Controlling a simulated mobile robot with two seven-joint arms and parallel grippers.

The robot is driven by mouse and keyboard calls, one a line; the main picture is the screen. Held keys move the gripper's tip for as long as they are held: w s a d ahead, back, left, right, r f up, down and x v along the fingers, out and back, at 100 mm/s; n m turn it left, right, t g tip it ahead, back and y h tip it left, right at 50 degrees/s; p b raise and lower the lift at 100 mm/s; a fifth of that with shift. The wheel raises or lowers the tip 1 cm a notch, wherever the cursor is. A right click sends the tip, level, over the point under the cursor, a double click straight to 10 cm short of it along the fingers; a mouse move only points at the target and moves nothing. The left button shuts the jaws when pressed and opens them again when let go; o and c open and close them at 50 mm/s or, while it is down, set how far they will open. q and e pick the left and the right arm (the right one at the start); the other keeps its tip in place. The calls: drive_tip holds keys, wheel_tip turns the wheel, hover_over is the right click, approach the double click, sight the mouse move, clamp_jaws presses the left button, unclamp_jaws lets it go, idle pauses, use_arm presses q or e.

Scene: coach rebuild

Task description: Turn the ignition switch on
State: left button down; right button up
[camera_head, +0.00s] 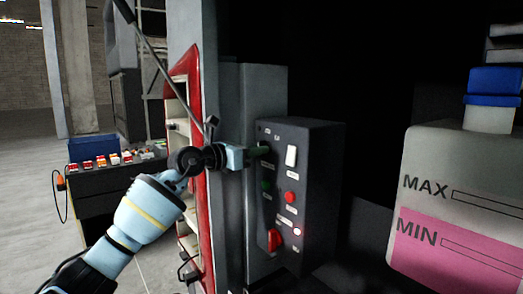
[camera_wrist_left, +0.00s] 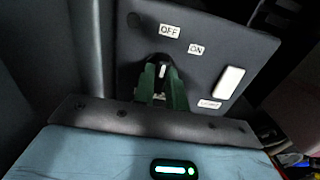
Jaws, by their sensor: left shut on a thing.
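The ignition switch (camera_wrist_left: 162,71) is a dark rotary knob with a white mark, set in a grey control panel (camera_wrist_left: 135,55). In the left wrist view, an OFF label (camera_wrist_left: 170,31) and an ON label (camera_wrist_left: 196,49) are above it. The white mark points up, roughly towards OFF. My left gripper (camera_wrist_left: 163,88) is shut on the knob, with a green finger on each side. In the head view, my left gripper (camera_head: 262,151) reaches the upper left of the panel (camera_head: 318,160) and hides the knob. My right gripper is not in view.
A tank (camera_head: 425,150) with pink liquid stands at right. A red-edged frame (camera_head: 204,230) is close to my left arm.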

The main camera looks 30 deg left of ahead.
use_arm(q)
drive_tip(key=m+b, duration=0.1)
drive_tip(key=m, duration=0.5)
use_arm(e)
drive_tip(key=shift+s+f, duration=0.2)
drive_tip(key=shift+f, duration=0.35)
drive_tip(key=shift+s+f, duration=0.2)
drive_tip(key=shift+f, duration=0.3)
use_arm(q)
drive_tip(key=shift+b, duration=0.3)
drive_tip(key=shift+m+b, duration=0.6)
drive_tip(key=shift+m, duration=2.5)
drive_tip(key=c, duration=1.2)
unclamp_jaws()
drive_tip(key=shift+c, duration=0.2)
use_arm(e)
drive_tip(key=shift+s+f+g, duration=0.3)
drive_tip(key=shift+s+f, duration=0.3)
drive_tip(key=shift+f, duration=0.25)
